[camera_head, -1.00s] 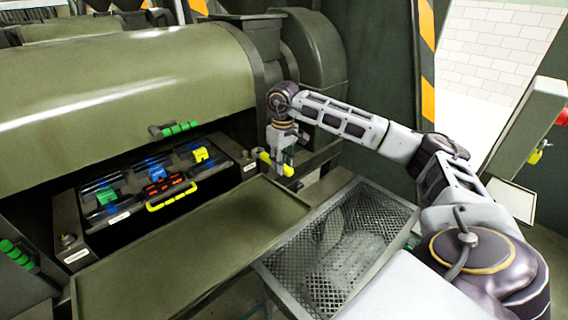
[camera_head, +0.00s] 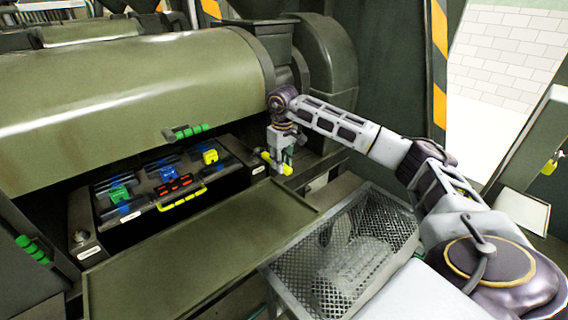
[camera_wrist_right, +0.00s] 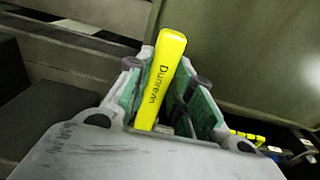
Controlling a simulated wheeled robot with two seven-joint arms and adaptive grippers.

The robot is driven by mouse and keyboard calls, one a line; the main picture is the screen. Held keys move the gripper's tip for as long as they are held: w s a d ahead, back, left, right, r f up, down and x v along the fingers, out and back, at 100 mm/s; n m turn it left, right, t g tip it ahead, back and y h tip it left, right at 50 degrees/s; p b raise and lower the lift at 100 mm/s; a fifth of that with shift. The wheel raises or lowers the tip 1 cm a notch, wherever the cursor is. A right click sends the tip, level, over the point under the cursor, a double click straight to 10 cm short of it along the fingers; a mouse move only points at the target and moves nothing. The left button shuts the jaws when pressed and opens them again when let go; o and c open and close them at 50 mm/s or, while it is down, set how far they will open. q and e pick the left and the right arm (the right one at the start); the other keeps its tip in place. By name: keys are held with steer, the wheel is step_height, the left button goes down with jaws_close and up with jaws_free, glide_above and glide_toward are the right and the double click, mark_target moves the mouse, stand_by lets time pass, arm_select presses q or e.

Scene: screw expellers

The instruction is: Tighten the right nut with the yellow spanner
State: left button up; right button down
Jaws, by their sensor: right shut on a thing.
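My right gripper (camera_head: 282,162) is shut on the yellow spanner (camera_head: 266,157), at the right end of the press opening. In the right wrist view, the spanner's yellow handle (camera_wrist_right: 163,78), with dark lettering, sits between the green-padded fingers (camera_wrist_right: 165,98). The spanner's jaw end is hidden there. In the head view, the spanner is at the right mounting block (camera_head: 258,170), where the right nut is hidden or too small to make out. I cannot tell whether the spanner touches the nut. The left nut (camera_head: 81,237) shows on the left block. My left gripper is out of view.
A black panel with coloured clamps and a yellow handle (camera_head: 182,199) lies between the blocks. A flat green tray (camera_head: 190,250) is in front, with a mesh basket (camera_head: 345,255) to its right. The large green drum (camera_head: 130,85) overhangs the opening.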

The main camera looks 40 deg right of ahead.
steer(key=shift+w+a+f, duration=0.15)
steer(key=shift+w, duration=1.2)
steer(key=shift+w+a+f, duration=0.1)
steer(key=shift+w+f, duration=0.05)
steer(key=shift+w, duration=1.15)
steer(key=shift+f, duration=0.75)
steer(key=shift+f+b, duration=0.85)
steer(key=shift+f, duration=0.5)
stand_by(1.1)
steer(key=shift+a, duration=0.15)
stand_by(0.4)
steer(key=shift+a+m, duration=0.65)
steer(key=shift+m, duration=0.15)
